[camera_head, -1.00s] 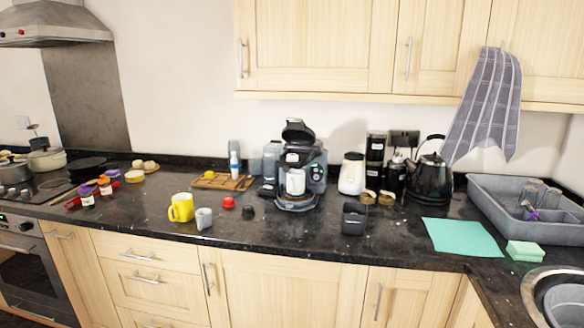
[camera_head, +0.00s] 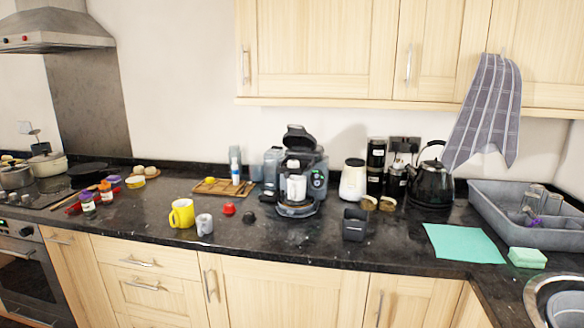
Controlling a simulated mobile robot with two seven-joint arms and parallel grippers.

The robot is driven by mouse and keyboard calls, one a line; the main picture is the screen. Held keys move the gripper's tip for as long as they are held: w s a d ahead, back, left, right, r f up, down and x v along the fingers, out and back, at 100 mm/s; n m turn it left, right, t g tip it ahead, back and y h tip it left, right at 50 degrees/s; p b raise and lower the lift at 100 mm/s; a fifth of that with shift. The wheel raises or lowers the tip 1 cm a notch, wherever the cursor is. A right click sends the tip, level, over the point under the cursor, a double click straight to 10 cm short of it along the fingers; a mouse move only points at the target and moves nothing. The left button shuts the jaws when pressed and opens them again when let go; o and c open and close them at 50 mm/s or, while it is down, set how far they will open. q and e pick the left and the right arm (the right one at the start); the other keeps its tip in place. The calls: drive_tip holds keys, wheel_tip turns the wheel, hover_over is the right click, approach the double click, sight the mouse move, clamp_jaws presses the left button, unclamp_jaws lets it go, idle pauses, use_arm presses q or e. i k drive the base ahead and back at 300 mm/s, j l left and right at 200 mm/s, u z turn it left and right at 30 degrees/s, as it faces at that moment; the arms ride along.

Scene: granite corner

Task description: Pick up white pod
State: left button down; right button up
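I cannot make out a white pod on the counter. A red pod (camera_head: 229,208) and a black pod (camera_head: 249,217) lie on the dark counter in front of the coffee machine (camera_head: 308,178). The machine's lid is raised, and a white cup-like item (camera_head: 297,187) is at its front. A grey cup (camera_head: 204,224) and a yellow mug (camera_head: 181,213) stand left of the pods. Neither of my grippers is in view.
A dark open container (camera_head: 354,224) stands right of the machine. Behind are a white-bodied jar (camera_head: 353,180) and a black kettle (camera_head: 431,184). A green mat (camera_head: 463,243), sponge (camera_head: 527,257) and grey dish tray (camera_head: 480,205) are at the right. The counter's front middle is clear.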

sight(291, 163)
drive_tip(key=i+j, duration=0.2)
drive_tip(key=j, duration=0.2)
drive_tip(key=i+j, duration=0.2)
drive_tip(key=j, duration=0.2)
drive_tip(key=i+j, duration=0.2)
drive_tip(key=j, duration=0.25)
drive_tip(key=i+j, duration=0.2)
drive_tip(key=j, duration=0.2)
drive_tip(key=z, duration=2)
